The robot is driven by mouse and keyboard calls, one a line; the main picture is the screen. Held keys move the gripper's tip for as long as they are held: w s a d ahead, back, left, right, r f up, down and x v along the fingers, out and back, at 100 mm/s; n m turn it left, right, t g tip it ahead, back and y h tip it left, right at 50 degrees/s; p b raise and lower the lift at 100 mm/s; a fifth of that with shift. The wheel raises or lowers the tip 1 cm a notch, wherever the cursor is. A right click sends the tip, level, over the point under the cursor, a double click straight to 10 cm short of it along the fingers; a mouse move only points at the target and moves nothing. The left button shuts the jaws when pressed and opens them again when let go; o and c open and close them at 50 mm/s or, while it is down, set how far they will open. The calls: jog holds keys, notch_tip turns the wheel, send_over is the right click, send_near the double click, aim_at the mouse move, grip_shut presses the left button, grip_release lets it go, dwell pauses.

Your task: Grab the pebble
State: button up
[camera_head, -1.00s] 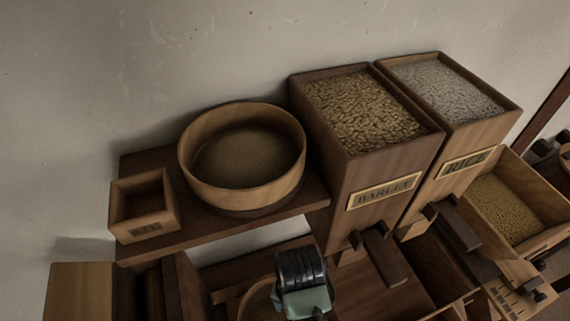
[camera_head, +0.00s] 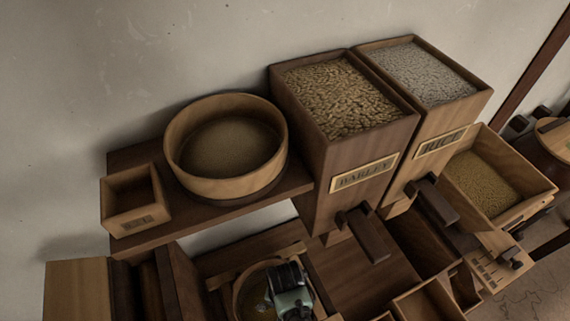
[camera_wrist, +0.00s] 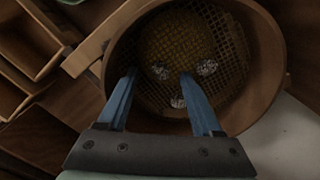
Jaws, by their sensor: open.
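Three small grey-white pebbles lie in a round wooden sieve (camera_wrist: 268,62) with a mesh floor: a left one (camera_wrist: 160,73), a right one (camera_wrist: 207,68) and a near one (camera_wrist: 178,101). I cannot tell which one the task means. My gripper (camera_wrist: 158,77) is open above the sieve, its two blue fingers pointing in over the mesh. Contact cannot be told. In the head view my gripper (camera_head: 288,290) covers part of the sieve (camera_head: 242,288), and no pebble can be made out.
Behind stand a barley bin (camera_head: 355,150) and a rice bin (camera_head: 435,135) with protruding handles. A shelf (camera_head: 205,224) holds a round grain tub (camera_head: 225,185) and a small box (camera_head: 135,215). Wooden compartments (camera_wrist: 25,75) lie left of the sieve in the wrist view.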

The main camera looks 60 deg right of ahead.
jog(key=shift+f, duration=0.45)
grip_shut()
jog(key=shift+r, duration=0.1)
